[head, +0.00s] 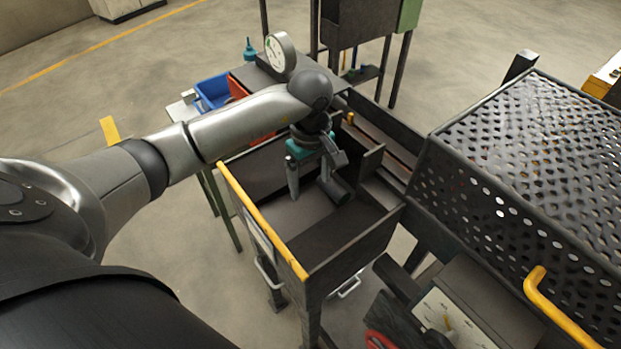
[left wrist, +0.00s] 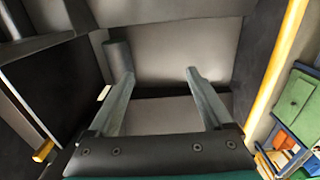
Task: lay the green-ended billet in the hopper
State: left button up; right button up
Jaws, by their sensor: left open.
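A dark grey cylindrical billet (head: 336,190) lies in the hopper beside one finger. It also shows beyond the left finger in the left wrist view (left wrist: 118,57). My right gripper is not in view.
A yellow-ended bar (head: 350,117) lies in the rack beside the hopper. A perforated dark cover (head: 530,150) stands at right, with a yellow handle (head: 552,307). A blue bin (head: 213,90) and a round gauge (head: 280,53) are behind the hopper.

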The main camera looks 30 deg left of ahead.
pick_arm(q)
jog(key=shift+s+f, duration=0.1)
notch_tip(320, 180, up, 16)
jog(key=shift+f, duration=0.25)
dwell(1.2)
